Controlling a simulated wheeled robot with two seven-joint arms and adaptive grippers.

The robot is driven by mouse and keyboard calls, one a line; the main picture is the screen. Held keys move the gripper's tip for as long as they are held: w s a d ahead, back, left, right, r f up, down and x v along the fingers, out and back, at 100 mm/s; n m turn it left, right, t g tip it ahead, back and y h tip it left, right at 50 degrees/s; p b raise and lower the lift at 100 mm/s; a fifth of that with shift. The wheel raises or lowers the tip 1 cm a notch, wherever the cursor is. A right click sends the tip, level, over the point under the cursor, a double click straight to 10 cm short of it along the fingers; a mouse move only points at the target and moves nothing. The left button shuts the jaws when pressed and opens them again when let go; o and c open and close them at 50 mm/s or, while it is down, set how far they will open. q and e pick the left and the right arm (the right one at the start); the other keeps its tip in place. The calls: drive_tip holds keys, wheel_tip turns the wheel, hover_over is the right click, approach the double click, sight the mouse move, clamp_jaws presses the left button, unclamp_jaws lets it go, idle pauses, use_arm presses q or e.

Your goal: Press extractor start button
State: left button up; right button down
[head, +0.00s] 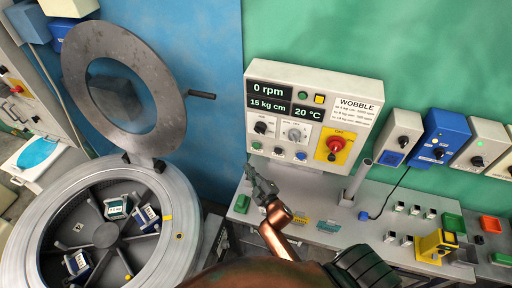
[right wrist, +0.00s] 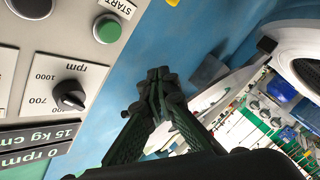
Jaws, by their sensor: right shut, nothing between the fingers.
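The control panel (head: 285,122) on the green wall reads 0 rpm, 15 kg cm and 20 °C. A green start button (head: 257,145) sits at its lower left. In the right wrist view the green button (right wrist: 107,29) is at the upper left, beside a START label (right wrist: 117,7). My right gripper (head: 251,170) is shut and empty, just below the green button in the head view. In the right wrist view its fingertips (right wrist: 158,77) are together, to the right of the panel and apart from the button in the picture. My left gripper is not in view.
The round extractor drum (head: 180,205) stands at left with its ring lid (head: 80,55) raised and several labelled packs inside. A red stop knob (head: 335,143) is on the panel's right. A grey bench (head: 335,232) below holds small switches and a post (head: 357,180).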

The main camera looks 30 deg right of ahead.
sight(256, 146)
idle(0.3)
drive_tip(key=w+d+b, duration=0.1)
drive_tip(key=w+d, duration=0.4)
drive_tip(key=d, duration=0.1)
drive_tip(key=shift+w+d, duration=0.35)
drive_tip(key=shift+w, duration=0.05)
drive_tip(key=shift+d, duration=0.1)
idle(1.3)
drive_tip(key=shift+w+d, duration=0.2)
drive_tip(key=shift+w, duration=0.05)
drive_tip(key=shift+w+d, duration=0.3)
drive_tip(key=shift+d, duration=0.05)
idle(0.9)
drive_tip(key=shift+s, duration=0.1)
drive_tip(key=shift+s+a, duration=0.5)
drive_tip(key=shift+a, duration=0.15)
